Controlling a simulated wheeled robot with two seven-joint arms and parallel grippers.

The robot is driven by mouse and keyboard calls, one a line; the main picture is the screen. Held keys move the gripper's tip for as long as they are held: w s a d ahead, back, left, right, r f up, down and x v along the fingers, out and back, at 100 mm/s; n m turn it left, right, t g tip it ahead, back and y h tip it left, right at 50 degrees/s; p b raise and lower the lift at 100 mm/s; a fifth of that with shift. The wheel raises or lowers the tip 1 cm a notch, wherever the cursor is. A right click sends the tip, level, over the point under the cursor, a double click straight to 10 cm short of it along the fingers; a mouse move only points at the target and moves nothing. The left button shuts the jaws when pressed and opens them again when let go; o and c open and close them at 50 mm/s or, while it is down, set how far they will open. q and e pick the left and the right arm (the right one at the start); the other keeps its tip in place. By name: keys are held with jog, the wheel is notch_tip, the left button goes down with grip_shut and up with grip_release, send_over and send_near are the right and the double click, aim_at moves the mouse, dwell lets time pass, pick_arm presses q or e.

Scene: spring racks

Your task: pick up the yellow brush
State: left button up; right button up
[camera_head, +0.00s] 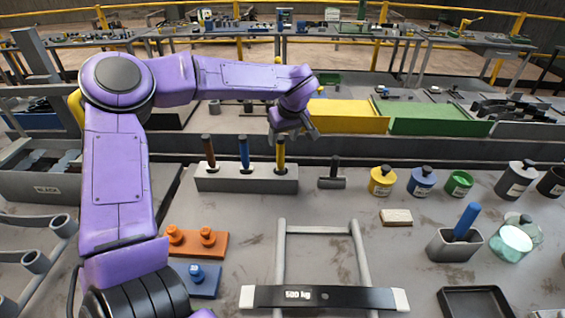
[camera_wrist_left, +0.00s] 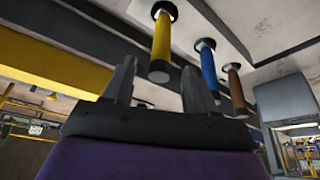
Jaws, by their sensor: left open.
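The yellow brush (camera_head: 281,155) stands upright at the right end of a grey holder block (camera_head: 246,182). Its yellow handle with a dark tip also shows in the left wrist view (camera_wrist_left: 161,42). My left gripper (camera_head: 291,132) is open and empty, close to the top of the yellow handle. In the left wrist view the handle's tip appears in the gap between the two fingers (camera_wrist_left: 158,88), without visible contact. I cannot tell how deep it lies between them. The brush's lower end is hidden in the holder. My right gripper is not in view.
A blue-handled (camera_head: 244,152) and a brown-handled tool (camera_head: 209,152) stand in the same block. A dark upright handle (camera_head: 334,167) stands to its right. Yellow (camera_head: 383,181), blue (camera_head: 422,182) and green (camera_head: 459,184) jars stand further right. Yellow (camera_head: 345,117) and green bins (camera_head: 435,119) lie behind.

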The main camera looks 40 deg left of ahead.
aim_at(279, 148)
pick_arm(q)
jog(key=p+x, duration=0.1)
jog(key=x, duration=0.5)
jog(key=shift+f+p, duration=0.15)
jog(key=shift+p, duration=0.15)
jog(key=shift+w+a+f, duration=0.1)
jog(key=shift+a+f, duration=0.15)
jog(key=shift+f, duration=0.1)
jog(key=shift+r, duration=0.1)
jog(key=c, duration=1.1)
jog(key=shift+o, duration=0.2)
